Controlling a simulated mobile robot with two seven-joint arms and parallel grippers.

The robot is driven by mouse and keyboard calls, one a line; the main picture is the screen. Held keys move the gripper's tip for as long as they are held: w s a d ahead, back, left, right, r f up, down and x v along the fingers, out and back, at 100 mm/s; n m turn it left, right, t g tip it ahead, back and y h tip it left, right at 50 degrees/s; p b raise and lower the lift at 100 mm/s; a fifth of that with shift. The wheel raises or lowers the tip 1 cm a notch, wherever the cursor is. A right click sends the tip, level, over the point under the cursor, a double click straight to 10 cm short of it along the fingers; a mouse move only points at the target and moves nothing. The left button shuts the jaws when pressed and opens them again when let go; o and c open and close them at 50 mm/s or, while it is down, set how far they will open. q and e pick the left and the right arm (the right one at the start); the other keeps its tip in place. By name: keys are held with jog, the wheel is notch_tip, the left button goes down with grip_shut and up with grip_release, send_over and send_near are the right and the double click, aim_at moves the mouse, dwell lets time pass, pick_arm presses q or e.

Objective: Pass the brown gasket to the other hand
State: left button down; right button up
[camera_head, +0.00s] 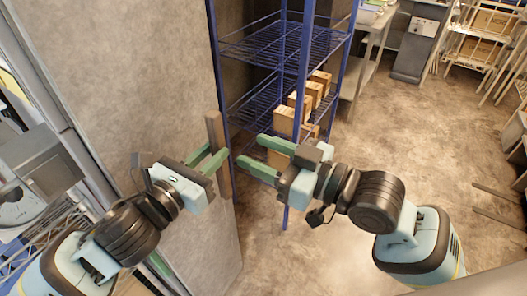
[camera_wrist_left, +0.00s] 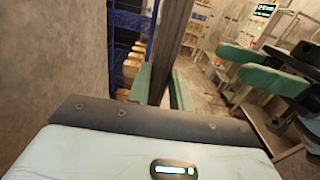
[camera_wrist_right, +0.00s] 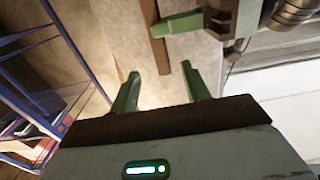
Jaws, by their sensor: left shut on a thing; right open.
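The brown gasket (camera_head: 224,181) is a long, narrow strip, held upright in the head view. My left gripper (camera_head: 217,152) is shut on it near its middle, with green fingers on either side. In the left wrist view the gasket (camera_wrist_left: 172,45) rises between the fingers. My right gripper (camera_head: 250,150) is open and empty, just right of the gasket, fingers pointing toward it with a small gap. In the right wrist view the gasket (camera_wrist_right: 154,38) is ahead of the spread fingers (camera_wrist_right: 161,80), apart from them, beside the left gripper's finger (camera_wrist_right: 178,23).
A blue wire shelf rack (camera_head: 283,55) with several cardboard boxes (camera_head: 291,118) stands just behind the grippers. A grey wall panel (camera_head: 130,85) is close behind the left arm. Open floor (camera_head: 400,135) lies to the right.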

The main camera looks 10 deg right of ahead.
aim_at(221, 137)
jog(key=x, duration=1.2)
grip_shut()
pick_arm(q)
jog(key=c, duration=1.2)
grip_release()
jog(key=shift+o, duration=0.2)
